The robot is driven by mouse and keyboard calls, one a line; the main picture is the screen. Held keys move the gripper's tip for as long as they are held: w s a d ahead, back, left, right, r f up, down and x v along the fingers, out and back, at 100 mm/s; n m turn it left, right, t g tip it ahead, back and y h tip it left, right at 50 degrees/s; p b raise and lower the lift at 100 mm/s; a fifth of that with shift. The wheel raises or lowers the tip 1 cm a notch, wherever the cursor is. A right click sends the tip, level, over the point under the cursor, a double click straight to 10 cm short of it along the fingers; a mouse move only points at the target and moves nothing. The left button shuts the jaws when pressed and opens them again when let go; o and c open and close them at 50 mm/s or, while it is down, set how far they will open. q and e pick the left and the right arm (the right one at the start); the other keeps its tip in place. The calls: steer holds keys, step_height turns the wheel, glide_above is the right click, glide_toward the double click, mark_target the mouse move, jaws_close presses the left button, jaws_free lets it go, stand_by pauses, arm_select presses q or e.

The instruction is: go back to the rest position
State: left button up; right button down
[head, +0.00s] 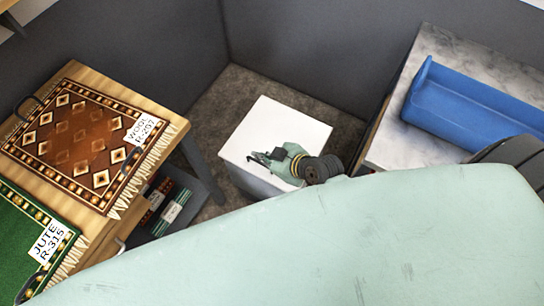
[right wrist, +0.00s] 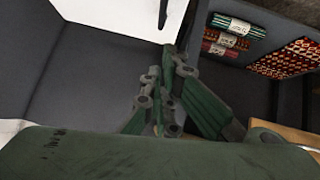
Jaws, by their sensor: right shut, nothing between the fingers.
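My right gripper (head: 262,157) shows in the middle of the head view, over the white box (head: 296,116). In the right wrist view its dark green fingers (right wrist: 168,62) are shut with nothing between them. I cannot tell how far above the white top the gripper is. A large pale green link of my own arm fills the lower part of the head view and hides what lies behind it. My left gripper is not in view.
A wooden table at the left bears a brown patterned rug (head: 72,140) labelled WOOL R-297 and a green rug (head: 22,235) labelled JUTE R-315. Rolled rugs (head: 172,212) lie on a shelf below. A blue trough (head: 470,108) sits on a marble counter (head: 440,52) at the right. Grey walls close the back.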

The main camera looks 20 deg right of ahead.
steer(key=s+d+r+m+g+h, duration=0.25)
steer(key=s+d+r, duration=0.2)
steer(key=s, duration=0.35)
steer(key=s+d+r+m+g+h, duration=0.25)
steer(key=s+r+m, duration=0.2)
steer(key=s, duration=0.35)
step_height(320, 180, down, 24)
steer(key=s+g, duration=0.1)
steer(key=s+d+f+n+g, duration=0.1)
steer(key=s+d+f, duration=0.1)
steer(key=s+f, duration=1.5)
steer(key=shift+s+d, duration=0.2)
steer(key=shift+d, duration=0.2)
